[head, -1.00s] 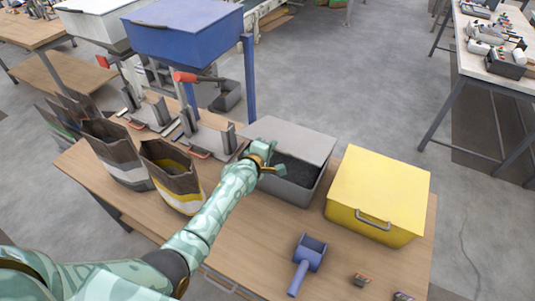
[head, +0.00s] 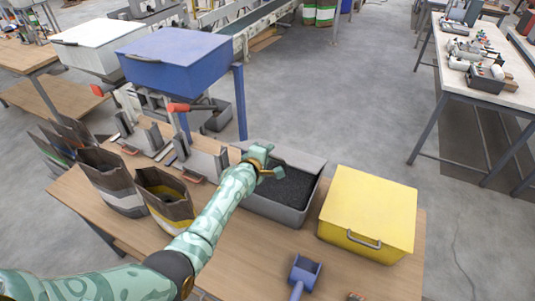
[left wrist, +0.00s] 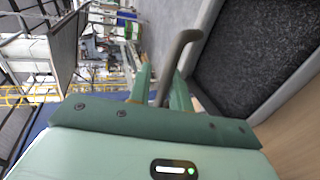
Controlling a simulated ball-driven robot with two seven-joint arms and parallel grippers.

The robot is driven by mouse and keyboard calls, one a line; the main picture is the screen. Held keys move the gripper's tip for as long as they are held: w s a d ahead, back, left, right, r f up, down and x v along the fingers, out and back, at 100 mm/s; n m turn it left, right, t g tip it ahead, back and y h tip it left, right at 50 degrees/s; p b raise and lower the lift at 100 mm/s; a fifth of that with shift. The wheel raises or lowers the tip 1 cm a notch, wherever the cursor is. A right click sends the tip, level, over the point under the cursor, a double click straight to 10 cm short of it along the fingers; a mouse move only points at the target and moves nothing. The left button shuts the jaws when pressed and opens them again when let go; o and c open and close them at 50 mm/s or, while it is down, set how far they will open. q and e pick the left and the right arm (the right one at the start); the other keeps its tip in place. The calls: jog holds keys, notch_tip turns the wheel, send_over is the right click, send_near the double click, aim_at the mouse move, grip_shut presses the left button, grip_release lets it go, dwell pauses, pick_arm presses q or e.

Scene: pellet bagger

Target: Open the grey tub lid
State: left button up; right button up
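The grey tub (head: 275,213) stands on the wooden bench, full of dark pellets. Its grey lid (head: 300,158) is raised at the back and looks thin, nearly edge-on, so the pellets lie uncovered. My left gripper (head: 264,160) is over the tub's back left part. In the left wrist view, a bent grey handle (left wrist: 180,48) passes between the two green fingers (left wrist: 160,90), which close on it. The tub's dark pellets (left wrist: 258,50) and rim show right of the handle there. The gripper hides part of the lid in the head view. My right gripper is out of view.
A closed yellow tub (head: 368,210) stands close to the right of the grey tub. A blue scoop (head: 305,272) lies in front. Open bags (head: 165,195) and a blue hopper (head: 180,55) on posts are to the left.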

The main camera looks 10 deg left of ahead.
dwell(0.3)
pick_arm(q)
jog(key=shift+s+r+p, duration=0.2)
jog(key=shift+s+p, duration=0.05)
jog(key=shift+p, duration=0.2)
jog(key=shift+p+v, duration=5.25)
jog(key=shift+v, duration=2.55)
jog(key=shift+f, duration=0.1)
